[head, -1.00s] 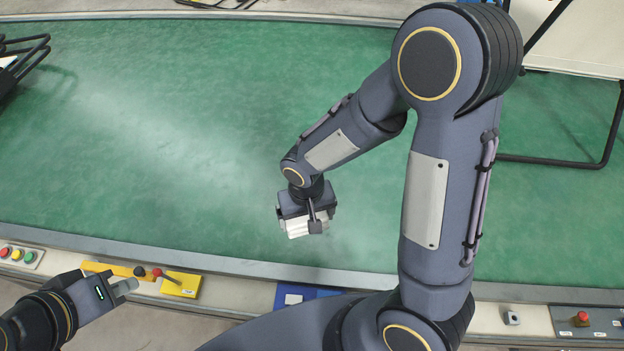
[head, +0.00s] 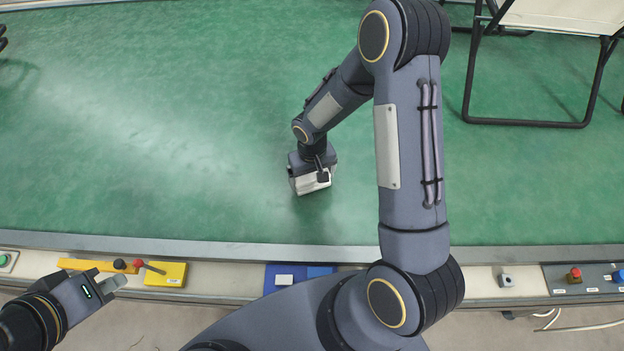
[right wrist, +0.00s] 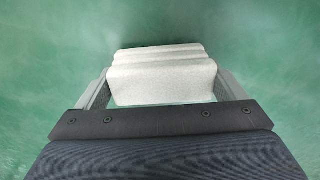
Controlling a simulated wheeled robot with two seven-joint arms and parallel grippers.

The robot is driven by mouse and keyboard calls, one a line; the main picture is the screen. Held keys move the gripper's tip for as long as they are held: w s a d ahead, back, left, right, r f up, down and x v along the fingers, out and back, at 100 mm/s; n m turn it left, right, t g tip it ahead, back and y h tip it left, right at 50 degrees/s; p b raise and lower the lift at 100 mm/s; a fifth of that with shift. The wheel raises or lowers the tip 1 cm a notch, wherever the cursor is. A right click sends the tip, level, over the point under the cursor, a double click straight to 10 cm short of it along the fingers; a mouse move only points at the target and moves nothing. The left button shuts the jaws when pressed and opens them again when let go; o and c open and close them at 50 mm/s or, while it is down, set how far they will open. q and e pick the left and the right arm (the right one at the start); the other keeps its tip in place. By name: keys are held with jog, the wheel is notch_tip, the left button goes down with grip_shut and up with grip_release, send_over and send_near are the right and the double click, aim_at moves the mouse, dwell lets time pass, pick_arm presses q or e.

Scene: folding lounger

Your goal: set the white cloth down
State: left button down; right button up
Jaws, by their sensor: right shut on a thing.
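The white cloth (head: 308,185), a folded thick pad, is in my right gripper (head: 316,178), over the green surface (head: 190,140). The right wrist view shows the cloth (right wrist: 162,82) between the two fingers of the right gripper (right wrist: 162,90), with its folded layers lying across. Green surface shows all around it. I cannot tell whether the cloth touches the surface. My left gripper (head: 112,284) is at the lower left, near the yellow control box and away from the cloth.
A console ledge along the near edge carries a yellow box with a lever (head: 166,274), a blue box (head: 285,277) and a red button (head: 575,275). A folding lounger (head: 565,18) stands at the upper right. The green surface left of the cloth is clear.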

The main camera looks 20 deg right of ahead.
aim_at(312, 175)
jog(key=shift+f, duration=0.4)
jog(key=shift+f, duration=0.15)
jog(key=o, duration=0.7)
jog(key=s+d+r+t+y, duration=0.1)
jog(key=s+r, duration=0.1)
jog(key=r, duration=0.7)
jog(key=s+r, duration=0.2)
jog(key=r, duration=0.7)
jog(key=s+r+t+y, duration=0.1)
jog(key=s+r, duration=0.3)
jog(key=s, duration=0.4)
jog(key=s+a+r+m+t+y, duration=0.1)
jog(key=s+r+t, duration=0.2)
jog(key=s, duration=0.5)
jog(key=shift+s+a+r+t+y, duration=0.15)
jog(key=shift+a+r+t+y, duration=0.2)
jog(key=shift+r, duration=0.25)
